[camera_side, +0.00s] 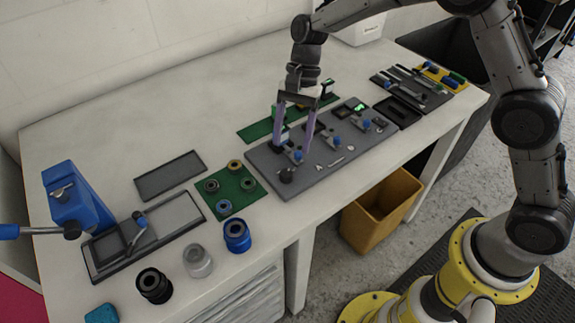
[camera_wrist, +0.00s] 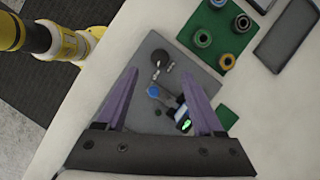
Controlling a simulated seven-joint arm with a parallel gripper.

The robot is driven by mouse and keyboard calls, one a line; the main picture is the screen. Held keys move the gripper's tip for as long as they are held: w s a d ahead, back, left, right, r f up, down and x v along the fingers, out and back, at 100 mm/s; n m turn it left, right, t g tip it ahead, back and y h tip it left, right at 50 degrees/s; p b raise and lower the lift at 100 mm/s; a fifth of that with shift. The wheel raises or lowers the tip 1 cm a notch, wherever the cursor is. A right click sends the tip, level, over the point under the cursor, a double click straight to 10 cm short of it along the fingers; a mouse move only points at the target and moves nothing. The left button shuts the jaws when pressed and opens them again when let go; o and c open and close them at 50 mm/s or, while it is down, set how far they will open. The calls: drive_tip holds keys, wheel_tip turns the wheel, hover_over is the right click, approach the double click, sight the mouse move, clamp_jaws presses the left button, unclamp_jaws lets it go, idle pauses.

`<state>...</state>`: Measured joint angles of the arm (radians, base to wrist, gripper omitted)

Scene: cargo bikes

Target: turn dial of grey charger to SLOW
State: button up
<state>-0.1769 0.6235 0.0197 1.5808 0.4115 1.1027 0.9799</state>
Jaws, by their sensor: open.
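A long grey panel (camera_side: 312,172) lies on the table with several fittings on it, including blue-topped parts (camera_side: 337,140) and a lit green display (camera_side: 359,107). A round black knob (camera_side: 286,175) sits at its near left end. My gripper (camera_side: 292,150) points down over the panel's left part, open and empty, with its two purple fingers apart. In the wrist view the open fingers (camera_wrist: 157,74) frame the panel (camera_wrist: 190,66), with the black knob (camera_wrist: 160,56), a blue-topped part (camera_wrist: 153,91) and a green display (camera_wrist: 186,125). I cannot read any SLOW mark or tell the dial's setting.
A green mat (camera_side: 223,206) with several ringed parts lies left of the panel. A blue cup-like part (camera_side: 237,236) stands near the front edge. A black tray (camera_side: 398,113) adjoins the panel's right end. The table (camera_side: 110,150) is bare at the back left.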

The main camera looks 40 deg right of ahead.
sight(286, 173)
drive_tip(key=x, duration=0.7)
drive_tip(key=shift+a+f, duration=0.1)
drive_tip(key=shift+f, duration=0.1)
clamp_jaws()
